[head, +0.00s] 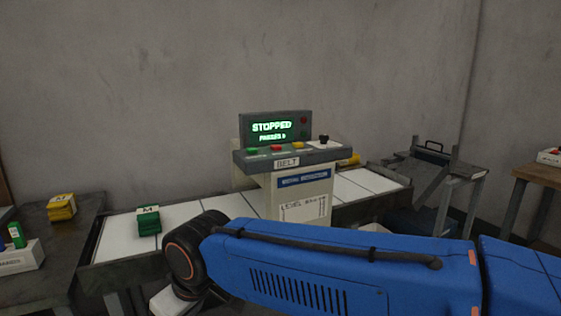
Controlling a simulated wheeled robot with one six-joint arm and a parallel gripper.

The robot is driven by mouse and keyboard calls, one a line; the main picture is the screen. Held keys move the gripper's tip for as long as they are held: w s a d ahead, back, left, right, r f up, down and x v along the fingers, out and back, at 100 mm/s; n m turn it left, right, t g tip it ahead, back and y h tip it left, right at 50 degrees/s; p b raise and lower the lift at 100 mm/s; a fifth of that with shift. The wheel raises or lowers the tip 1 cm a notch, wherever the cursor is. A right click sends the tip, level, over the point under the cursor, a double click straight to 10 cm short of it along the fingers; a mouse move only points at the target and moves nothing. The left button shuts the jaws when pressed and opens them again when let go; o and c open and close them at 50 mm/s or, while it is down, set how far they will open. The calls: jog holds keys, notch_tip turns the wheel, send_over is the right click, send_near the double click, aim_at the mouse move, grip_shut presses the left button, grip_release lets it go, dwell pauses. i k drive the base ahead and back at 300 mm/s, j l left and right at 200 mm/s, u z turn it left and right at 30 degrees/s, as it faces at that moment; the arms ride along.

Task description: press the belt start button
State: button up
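The belt control console (285,160) stands behind the conveyor, with a plate reading BELT on its front. Its screen (272,127) shows STOPPED in green letters, with a smaller line that is hard to read. On the sloped top are a green button (252,150), a red button (276,148), a yellow button (298,145) and a black knob (323,139). Any label naming the start button is too small to read. My blue arm crosses the lower right, in front of the console's base. My gripper's fingers do not show; the wrist points down near the bottom edge.
The white-topped belt (118,237) runs left and right of the console. A green bundle (149,220) lies on its left part. Yellow packs (62,207) lie on a dark table at left. A metal stand (450,165) is at right. The air above the console is clear.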

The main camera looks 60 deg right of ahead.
aim_at(250, 150)
jog(key=z, duration=1.6)
